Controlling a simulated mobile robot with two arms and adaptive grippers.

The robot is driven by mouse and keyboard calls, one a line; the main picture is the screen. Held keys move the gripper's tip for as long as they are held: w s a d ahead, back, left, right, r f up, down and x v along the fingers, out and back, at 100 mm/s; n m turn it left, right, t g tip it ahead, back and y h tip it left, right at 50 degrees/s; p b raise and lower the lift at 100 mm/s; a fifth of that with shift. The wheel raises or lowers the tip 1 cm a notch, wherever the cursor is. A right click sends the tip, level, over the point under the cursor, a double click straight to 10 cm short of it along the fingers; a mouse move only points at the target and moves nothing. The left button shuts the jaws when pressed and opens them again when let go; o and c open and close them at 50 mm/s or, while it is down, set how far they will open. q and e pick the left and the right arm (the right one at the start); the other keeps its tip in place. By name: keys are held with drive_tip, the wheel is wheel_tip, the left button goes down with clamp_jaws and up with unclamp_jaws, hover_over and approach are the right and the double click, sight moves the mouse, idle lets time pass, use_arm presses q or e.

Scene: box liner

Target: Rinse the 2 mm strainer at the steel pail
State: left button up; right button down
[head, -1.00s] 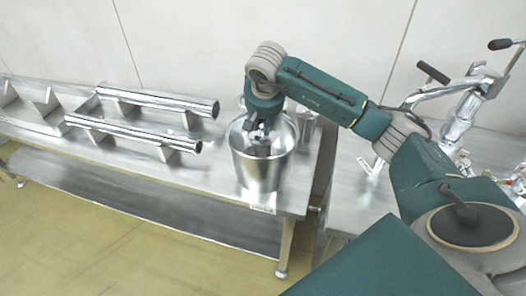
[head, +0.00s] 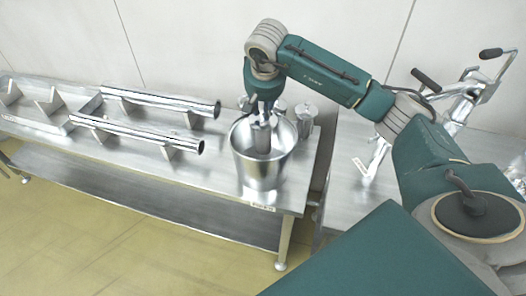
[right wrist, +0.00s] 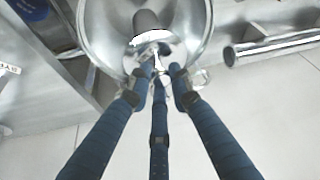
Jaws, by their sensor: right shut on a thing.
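The steel pail (head: 262,178) stands on the steel bench near its right end, with its label (head: 262,207) at the front foot. My right gripper (head: 264,110) points down over the pail's mouth. It is shut on a steel cylindrical strainer (head: 261,138), whose lower part is inside the pail opening. In the right wrist view, the blue fingers (right wrist: 160,75) close on the strainer's shiny end, and its grey body (right wrist: 147,22) reaches over the pail (right wrist: 92,30). The mesh size cannot be read. My left gripper is out of view.
Similar steel cylinders (head: 306,118) stand right behind the pail. Two steel tubes (head: 150,134) lie on brackets to the left. A second table at the right holds a clamp-like steel fixture (head: 462,95). The bench's front left is clear.

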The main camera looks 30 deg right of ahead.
wheel_tip(320, 180, up, 12)
drive_tip(key=p, duration=0.8)
idle(0.4)
idle(2.0)
wheel_tip(320, 180, up, 4)
drive_tip(key=p, duration=0.2)
drive_tip(key=shift+p, duration=0.4)
idle(0.5)
